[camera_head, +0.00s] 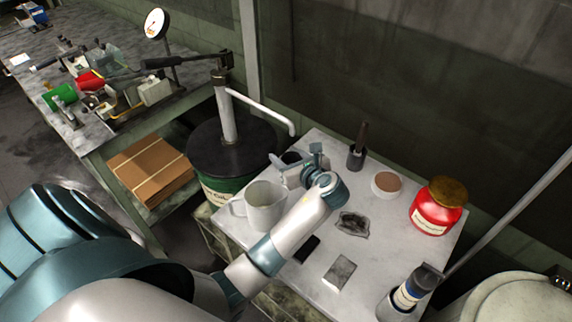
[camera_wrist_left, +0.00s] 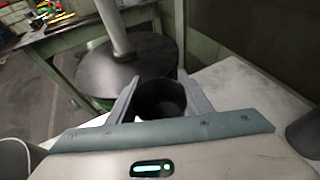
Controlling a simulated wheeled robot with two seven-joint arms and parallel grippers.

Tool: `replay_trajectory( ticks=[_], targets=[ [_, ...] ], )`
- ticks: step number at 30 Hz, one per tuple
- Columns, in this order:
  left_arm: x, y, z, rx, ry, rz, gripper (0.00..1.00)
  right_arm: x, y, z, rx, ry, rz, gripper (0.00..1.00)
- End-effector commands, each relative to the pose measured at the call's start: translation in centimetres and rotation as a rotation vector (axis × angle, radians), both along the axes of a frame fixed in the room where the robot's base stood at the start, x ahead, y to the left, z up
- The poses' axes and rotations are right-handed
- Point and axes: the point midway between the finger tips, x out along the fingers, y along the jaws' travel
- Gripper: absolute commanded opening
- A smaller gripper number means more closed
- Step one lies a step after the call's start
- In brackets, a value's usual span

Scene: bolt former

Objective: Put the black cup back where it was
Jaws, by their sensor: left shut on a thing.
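The black cup (camera_head: 291,158) is at the back left corner of the white-topped table (camera_head: 325,148), partly hidden by my left gripper (camera_head: 300,168). In the left wrist view the black cup (camera_wrist_left: 160,98) sits between the two fingers of my left gripper (camera_wrist_left: 160,92), mouth facing the camera. The gripper is shut on it. The cup looks upright, close to the table's edge by the drum. I cannot tell whether its base touches the table. My right gripper is not in view.
A white mug (camera_head: 265,206) stands just in front of the gripper. A dark pot with a handle (camera_head: 356,157), a round tan-topped dish (camera_head: 386,185) and a red jar (camera_head: 436,208) stand to the right. A green drum with a pump (camera_head: 235,150) adjoins the table's left side.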

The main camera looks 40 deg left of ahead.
Motion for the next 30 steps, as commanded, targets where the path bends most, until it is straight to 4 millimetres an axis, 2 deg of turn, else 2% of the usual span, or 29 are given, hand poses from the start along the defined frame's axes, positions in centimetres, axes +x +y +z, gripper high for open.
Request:
replay_trajectory(
  ticks=[5,15,28,29,30],
  targets=[
    [0.0,0.0,-0.4,0.000,0.001,0.000,0.20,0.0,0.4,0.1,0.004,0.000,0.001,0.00],
    [0.0,0.0,-3.8,0.001,0.002,-0.001,0.20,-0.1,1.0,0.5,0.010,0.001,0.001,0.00],
    [0.0,-0.1,-4.2,0.000,0.001,0.000,0.20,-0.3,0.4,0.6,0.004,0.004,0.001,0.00],
    [0.0,-0.1,-4.3,0.000,0.001,0.000,0.48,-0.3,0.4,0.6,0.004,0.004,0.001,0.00],
    [0.0,0.0,-4.3,0.000,0.001,0.000,0.57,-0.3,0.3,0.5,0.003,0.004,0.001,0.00]
  ],
)
